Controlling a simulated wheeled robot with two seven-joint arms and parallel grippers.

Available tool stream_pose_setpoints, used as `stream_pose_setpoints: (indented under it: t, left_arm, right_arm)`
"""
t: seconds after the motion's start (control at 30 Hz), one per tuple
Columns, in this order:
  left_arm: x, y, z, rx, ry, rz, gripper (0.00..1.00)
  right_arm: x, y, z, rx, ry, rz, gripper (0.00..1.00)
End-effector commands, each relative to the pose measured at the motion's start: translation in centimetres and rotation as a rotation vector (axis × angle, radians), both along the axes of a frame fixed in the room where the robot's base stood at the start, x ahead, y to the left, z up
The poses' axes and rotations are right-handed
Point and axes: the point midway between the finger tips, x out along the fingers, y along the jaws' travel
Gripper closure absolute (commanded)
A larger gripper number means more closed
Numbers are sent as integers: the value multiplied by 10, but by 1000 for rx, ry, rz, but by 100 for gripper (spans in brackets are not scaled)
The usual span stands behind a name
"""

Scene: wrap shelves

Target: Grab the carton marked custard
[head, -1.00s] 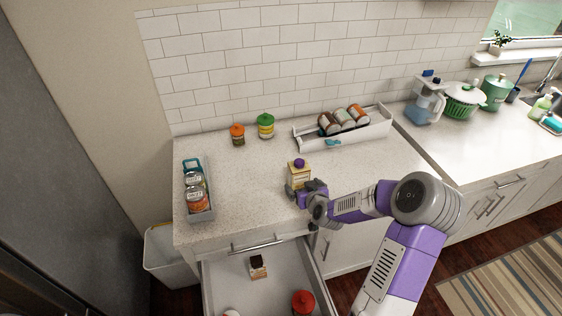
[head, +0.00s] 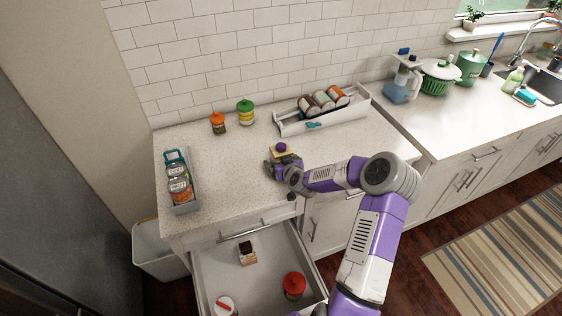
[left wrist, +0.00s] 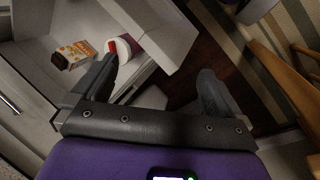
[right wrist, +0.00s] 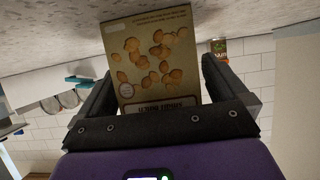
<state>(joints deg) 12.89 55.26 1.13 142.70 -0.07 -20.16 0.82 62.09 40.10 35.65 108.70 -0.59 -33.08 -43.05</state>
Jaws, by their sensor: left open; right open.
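I cannot read custard on either. My left gripper (left wrist: 155,85) is open and empty over the drawer's edge.
The open drawer (head: 205,275) also holds a red-lidded jar (head: 294,285) and a white jar with red on its lid (head: 224,306). A caddy of cans (head: 187,208), two lidded jars (head: 218,123) and a can rack (head: 290,129) stand on the counter.

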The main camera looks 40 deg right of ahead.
Motion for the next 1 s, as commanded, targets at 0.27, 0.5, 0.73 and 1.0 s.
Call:
stream_pose_setpoints:
  t: [0.27, 0.5, 0.73, 1.0]
  left_arm:
    - [0, 0, 0, 0, 0, 0, 0]
    - [0, 0, 0, 0, 0, 0, 0]
    - [0, 0, 0, 0, 0, 0, 0]
    - [0, 0, 3, 0, 0, 0, 0]
  right_arm:
    - [0, 0, 0, 0, 0, 0, 31]
    - [-1, 0, 0, 0, 0, 0, 67]
    - [0, 0, 2, -2, -3, 0, 74]
    - [1, 0, 29, -8, -6, 1, 74]
